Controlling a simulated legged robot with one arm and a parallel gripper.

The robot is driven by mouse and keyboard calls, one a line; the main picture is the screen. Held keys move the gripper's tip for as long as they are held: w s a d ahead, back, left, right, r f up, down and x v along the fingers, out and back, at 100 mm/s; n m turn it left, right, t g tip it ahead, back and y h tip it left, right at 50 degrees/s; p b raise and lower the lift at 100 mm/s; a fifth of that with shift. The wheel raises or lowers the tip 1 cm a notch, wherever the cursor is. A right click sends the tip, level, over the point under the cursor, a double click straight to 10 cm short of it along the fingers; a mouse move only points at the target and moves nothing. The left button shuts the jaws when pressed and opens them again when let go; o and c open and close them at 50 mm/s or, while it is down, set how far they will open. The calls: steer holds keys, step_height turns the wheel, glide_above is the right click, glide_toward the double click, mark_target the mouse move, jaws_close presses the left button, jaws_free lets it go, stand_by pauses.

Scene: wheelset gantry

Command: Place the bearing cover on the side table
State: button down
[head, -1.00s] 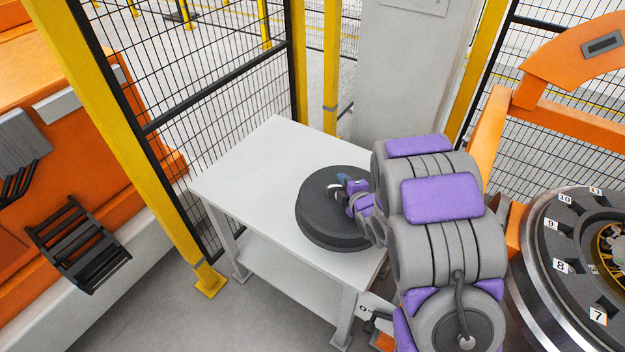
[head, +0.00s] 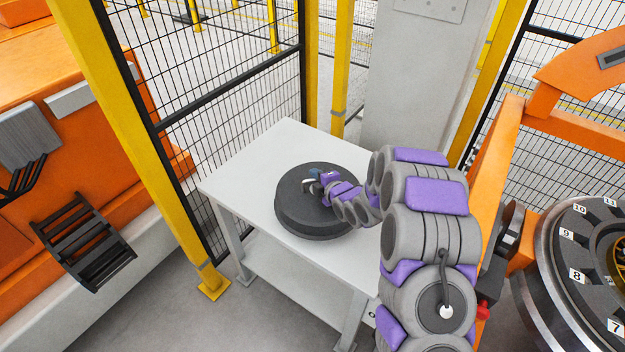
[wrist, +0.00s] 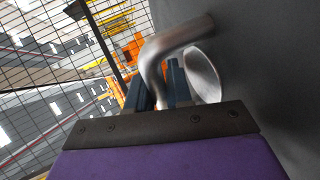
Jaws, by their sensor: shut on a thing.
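The bearing cover (head: 312,218) is a dark grey round disc with a handle at its centre. In the head view it lies flat over the middle of the white side table (head: 240,172); whether it touches the top or hovers just above cannot be told. My gripper (head: 316,184) is over the cover's centre, shut on its handle. In the wrist view the bent metal handle (wrist: 172,42) runs between the blue-grey fingers of my gripper (wrist: 160,90), and the cover's dark face (wrist: 265,75) fills the right side.
A mesh fence with a yellow post (head: 140,150) stands at the table's left. A grey cabinet (head: 410,80) is behind it. The numbered wheel bearing (head: 580,260) and orange frame are at right. The table's left and back parts are bare.

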steer(key=x, duration=0.3)
steer(key=shift+a+r, duration=0.2)
steer(key=shift+a, duration=0.05)
steer(key=shift+w+d+r, duration=0.1)
steer(key=shift+w+d, duration=0.05)
steer(key=shift+w, duration=0.15)
steer(key=shift+w+d+r, duration=0.15)
steer(key=shift+w+d, duration=0.1)
steer(key=shift+d, duration=0.35)
steer(key=shift+w+d+f+b, duration=0.1)
steer(key=shift+w+f+b, duration=0.05)
steer(key=shift+f+b, duration=0.2)
steer(key=f, duration=0.1)
steer(key=a+f+b, duration=0.1)
steer(key=f, duration=0.1)
steer(key=shift+a+f, duration=0.15)
steer(key=shift+f, duration=0.05)
steer(key=shift+a+r, duration=0.1)
steer(key=shift+a, duration=0.25)
steer(key=c, duration=1.4)
jaws_free()
steer(key=shift+d, duration=0.15)
steer(key=o, duration=0.4)
steer(key=shift+d+r, duration=0.1)
steer(key=shift+d, duration=0.5)
steer(key=shift+a, duration=0.4)
steer(key=p+v, duration=0.2)
steer(key=v, duration=1)
steer(key=shift+w, duration=0.1)
steer(key=shift+d, duration=0.15)
